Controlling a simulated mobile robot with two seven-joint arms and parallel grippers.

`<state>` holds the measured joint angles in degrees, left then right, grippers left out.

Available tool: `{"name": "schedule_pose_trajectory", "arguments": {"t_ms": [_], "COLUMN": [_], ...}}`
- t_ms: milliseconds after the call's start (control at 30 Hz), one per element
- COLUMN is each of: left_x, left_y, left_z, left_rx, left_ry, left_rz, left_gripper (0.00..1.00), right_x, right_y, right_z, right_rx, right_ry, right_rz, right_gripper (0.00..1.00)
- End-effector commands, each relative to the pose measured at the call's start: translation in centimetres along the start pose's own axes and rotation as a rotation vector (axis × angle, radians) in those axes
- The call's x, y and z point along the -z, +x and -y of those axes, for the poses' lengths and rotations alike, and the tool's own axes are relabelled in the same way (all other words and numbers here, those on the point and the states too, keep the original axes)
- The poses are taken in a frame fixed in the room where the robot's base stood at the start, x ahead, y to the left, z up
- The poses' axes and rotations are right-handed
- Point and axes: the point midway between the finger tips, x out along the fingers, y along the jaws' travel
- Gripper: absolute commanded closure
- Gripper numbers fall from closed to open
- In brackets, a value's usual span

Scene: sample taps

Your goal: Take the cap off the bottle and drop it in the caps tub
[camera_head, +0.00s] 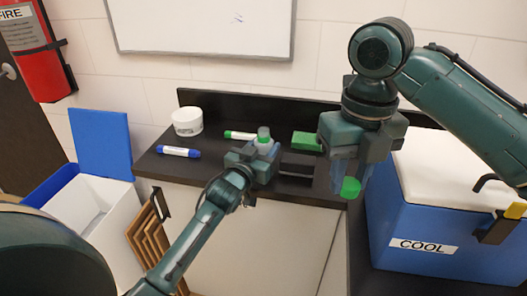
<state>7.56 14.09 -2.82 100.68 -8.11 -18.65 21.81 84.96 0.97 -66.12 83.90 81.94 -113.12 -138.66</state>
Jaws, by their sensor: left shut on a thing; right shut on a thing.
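My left gripper (262,152) is shut on the small bottle (264,134), whose pale green top stands upright above the fingers. The fingers hide most of the bottle's body. My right gripper (348,176) points down and is shut on a bright green cap (350,188), which shows at its fingertips. The cap is to the right of the bottle and apart from it. A round white tub (187,121), which looks like the caps tub, stands at the counter's back left. Its inside cannot be made out.
A blue marker (179,152), a green marker (240,135), a green block (307,142) and a dark tray-like piece (297,165) lie on the black counter (217,152). A blue cooler (430,225) stands at right. An open blue-and-white bin (92,205) stands at left.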

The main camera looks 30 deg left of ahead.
Motion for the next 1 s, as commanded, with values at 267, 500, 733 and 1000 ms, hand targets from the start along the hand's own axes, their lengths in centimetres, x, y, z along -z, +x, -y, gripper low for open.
{"name": "schedule_pose_trajectory", "arguments": {"t_ms": [267, 500, 733, 1000], "left_x": [-1.28, -1.71, -1.59, -1.42], "left_y": [0.36, 0.35, 0.34, -0.55], "left_z": [0.06, 0.06, 0.07, 0.06], "left_rx": [0.000, 0.000, 0.000, 0.000], "left_ry": [0.000, 0.000, 0.000, 0.000], "left_rz": [-0.002, -0.001, -0.001, 0.002], "left_gripper": [1.00, 1.00, 0.46, 0.46], "right_x": [0.00, 0.00, 0.00, 0.00], "right_y": [-0.07, 0.17, 0.08, -0.05], "right_z": [0.00, 0.00, 0.00, 0.00], "right_rx": [0.000, 0.000, 0.000, 0.000], "right_ry": [0.000, 0.000, 0.000, 0.000], "right_rz": [0.000, 0.000, 0.000, 0.000], "right_gripper": [0.98, 0.98, 0.98, 0.98]}}
